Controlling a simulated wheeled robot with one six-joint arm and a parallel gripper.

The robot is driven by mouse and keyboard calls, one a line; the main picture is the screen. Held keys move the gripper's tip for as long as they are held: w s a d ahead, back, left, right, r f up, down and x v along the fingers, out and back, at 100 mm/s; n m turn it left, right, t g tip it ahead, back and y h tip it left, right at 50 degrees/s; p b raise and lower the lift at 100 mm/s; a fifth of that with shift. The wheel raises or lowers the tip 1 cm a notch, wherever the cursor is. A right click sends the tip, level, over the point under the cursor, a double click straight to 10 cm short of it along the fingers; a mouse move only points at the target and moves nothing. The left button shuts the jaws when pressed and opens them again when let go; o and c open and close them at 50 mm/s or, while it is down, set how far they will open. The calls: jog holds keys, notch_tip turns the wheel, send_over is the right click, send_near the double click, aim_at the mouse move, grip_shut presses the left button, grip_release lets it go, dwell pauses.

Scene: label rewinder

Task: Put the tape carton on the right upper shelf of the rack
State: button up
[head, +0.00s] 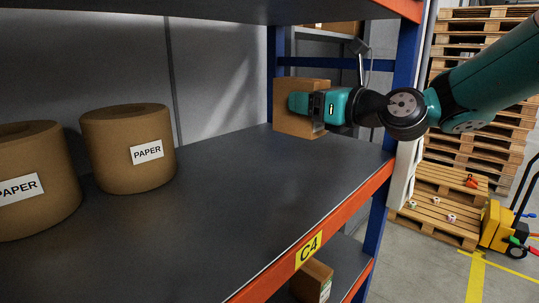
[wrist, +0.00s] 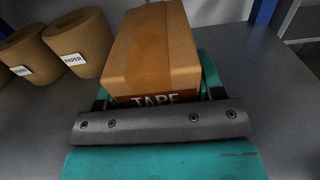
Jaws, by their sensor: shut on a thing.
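The tape carton (head: 302,107) is a brown cardboard box at the right end of the rack shelf (head: 215,205), near the back. My gripper (head: 306,103) is shut on it from the right and front. In the wrist view the tape carton (wrist: 158,48) sits between the fingers of my gripper (wrist: 156,92), with part of its TAPE label showing above the palm bar. The carton looks upright and at or just above the grey shelf surface; I cannot tell whether it touches. Its lower part is hidden in the wrist view.
Paper rolls (head: 128,148) stand at the left of the same shelf. An orange front beam with a C4 label (head: 309,250) edges it, and a blue post (head: 404,75) stands at right. Another carton (head: 312,281) is on the shelf below. The shelf middle is clear.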

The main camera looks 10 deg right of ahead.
notch_tip(320, 180, down, 9)
jog(key=shift+f+b, duration=0.15)
jog(key=shift+b, duration=0.25)
jog(key=shift+f, duration=0.2)
jog(key=o, duration=1.2)
jog(key=shift+r, duration=0.25)
jog(key=b+v, duration=0.4)
jog(key=v, duration=0.6)
jog(key=shift+s+d+f, duration=0.2)
jog(key=shift+s, duration=0.05)
jog(key=shift+s+d+r, duration=0.1)
jog(key=shift+s+d, duration=0.25)
jog(key=shift+s, duration=0.25)
